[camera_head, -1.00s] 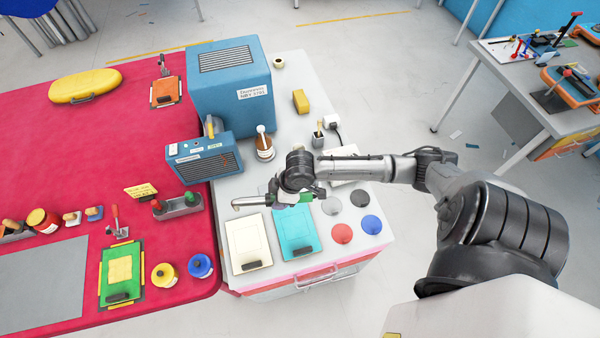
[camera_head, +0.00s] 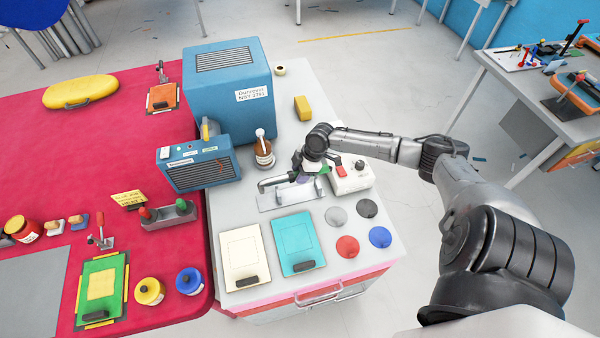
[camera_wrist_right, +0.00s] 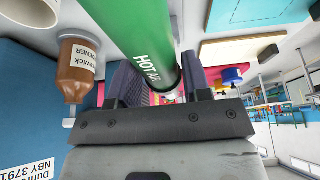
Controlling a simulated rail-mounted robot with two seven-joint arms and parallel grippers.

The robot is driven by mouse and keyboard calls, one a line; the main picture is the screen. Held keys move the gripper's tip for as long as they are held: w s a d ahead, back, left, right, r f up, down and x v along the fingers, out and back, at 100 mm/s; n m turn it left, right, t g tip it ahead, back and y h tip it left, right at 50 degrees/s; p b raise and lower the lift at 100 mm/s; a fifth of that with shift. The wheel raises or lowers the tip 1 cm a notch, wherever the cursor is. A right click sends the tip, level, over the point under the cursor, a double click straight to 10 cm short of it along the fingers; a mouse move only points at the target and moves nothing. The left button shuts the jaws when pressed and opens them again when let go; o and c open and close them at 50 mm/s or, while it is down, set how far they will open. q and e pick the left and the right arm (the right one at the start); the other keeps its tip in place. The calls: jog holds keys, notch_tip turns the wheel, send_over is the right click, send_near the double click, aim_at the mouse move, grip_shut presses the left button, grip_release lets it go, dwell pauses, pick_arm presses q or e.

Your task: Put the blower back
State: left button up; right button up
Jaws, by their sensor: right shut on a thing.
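My right gripper (camera_head: 310,178) is shut on the blower, a green cylinder (camera_wrist_right: 140,42) marked "HOT A…". In the right wrist view the gripper (camera_wrist_right: 160,85) has a finger on either side of the green body. In the head view the blower's bent nozzle (camera_head: 272,182) points left, and the gripper hides most of its body. It is over or at a flat metal stand (camera_head: 268,203) with upright supports on the grey worktop. I cannot tell whether the blower touches the stand. My left gripper is not in view.
A white control box (camera_head: 352,182) with a red switch stands right of the stand. A brown bottle (camera_head: 264,152) and a blue heater (camera_head: 198,163) are to the left. White (camera_head: 243,250) and turquoise (camera_head: 293,243) panels and several coloured discs lie in front.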

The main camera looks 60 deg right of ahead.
jog(key=shift+f+b, duration=2.05)
jog(key=shift+f, duration=0.9)
jog(key=shift+f, duration=0.1)
jog(key=shift+f, duration=0.2)
dwell(0.4)
jog(key=shift+f, duration=0.2)
dwell(0.5)
